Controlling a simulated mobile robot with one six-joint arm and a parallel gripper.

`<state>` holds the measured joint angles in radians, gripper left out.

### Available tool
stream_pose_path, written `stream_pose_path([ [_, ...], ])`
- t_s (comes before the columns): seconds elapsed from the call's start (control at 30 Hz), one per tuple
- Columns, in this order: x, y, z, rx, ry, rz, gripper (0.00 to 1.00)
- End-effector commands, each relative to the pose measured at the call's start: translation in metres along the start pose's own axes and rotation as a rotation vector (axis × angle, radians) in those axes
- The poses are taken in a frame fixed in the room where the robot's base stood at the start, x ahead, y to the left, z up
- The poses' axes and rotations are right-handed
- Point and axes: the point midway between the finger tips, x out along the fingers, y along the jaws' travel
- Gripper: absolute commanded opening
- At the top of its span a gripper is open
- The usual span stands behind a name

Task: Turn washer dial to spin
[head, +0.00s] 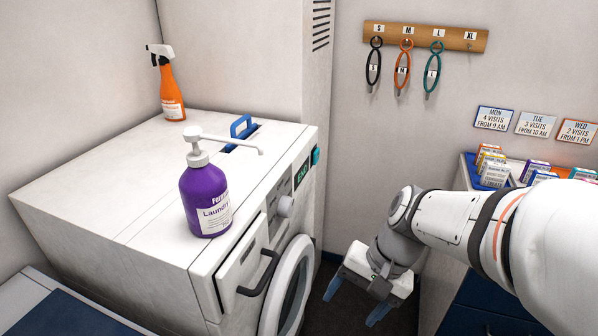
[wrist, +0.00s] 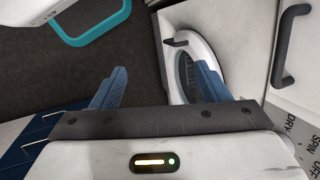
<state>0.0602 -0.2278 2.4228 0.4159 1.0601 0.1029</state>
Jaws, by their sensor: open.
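The white washer (head: 136,182) stands at the left in the head view. Its pale round dial (head: 285,207) is on the front panel, above the round door (head: 290,290) and right of the drawer handle (head: 259,272). I cannot read the dial's setting. My gripper (head: 356,300) is open and empty, low in front of the washer, to the right of and below the dial. In the wrist view, its two blue fingers (wrist: 160,80) are apart with nothing between them.
A purple laundry pump bottle (head: 206,200) and an orange spray bottle (head: 171,92) stand on the washer. The drawer handle (wrist: 290,45) juts out. A counter with small boxes (head: 494,170) is at right. Dark floor (wrist: 50,70) shows beside the washer, with a teal-edged item (wrist: 92,36).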

Motion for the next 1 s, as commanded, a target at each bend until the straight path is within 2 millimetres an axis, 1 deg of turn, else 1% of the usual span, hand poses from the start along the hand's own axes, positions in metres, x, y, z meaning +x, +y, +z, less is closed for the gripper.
stream_pose_path([
  [0.03, 0.006, -0.013, -0.005, 0.112, -0.088, -0.070, 0.69],
  [0.17, 0.012, -0.054, -0.024, 0.400, -0.302, -0.278, 0.69],
  [0.2, 0.012, -0.066, -0.033, 0.488, -0.367, -0.344, 0.69],
  [0.27, 0.011, -0.083, -0.050, 0.614, -0.461, -0.445, 0.69],
  [0.33, 0.008, -0.098, -0.075, 0.754, -0.563, -0.562, 0.69],
  [0.37, 0.007, -0.103, -0.086, 0.808, -0.602, -0.611, 0.69],
  [0.4, 0.005, -0.109, -0.101, 0.877, -0.651, -0.674, 0.69],
  [0.47, 0.003, -0.114, -0.123, 0.966, -0.716, -0.761, 0.69],
  [0.5, 0.001, -0.115, -0.137, 1.016, -0.751, -0.815, 0.69],
  [0.6, -0.002, -0.116, -0.164, 1.109, -0.818, -0.922, 0.69],
  [0.63, -0.002, -0.115, -0.171, 1.130, -0.831, -0.945, 0.69],
  [0.7, -0.003, -0.114, -0.181, 1.163, -0.854, -0.988, 0.69],
  [0.83, -0.002, -0.120, -0.189, 1.185, -0.871, -1.019, 0.69],
  [1.0, 0.005, -0.144, -0.188, 1.185, -0.872, -1.018, 0.69],
])
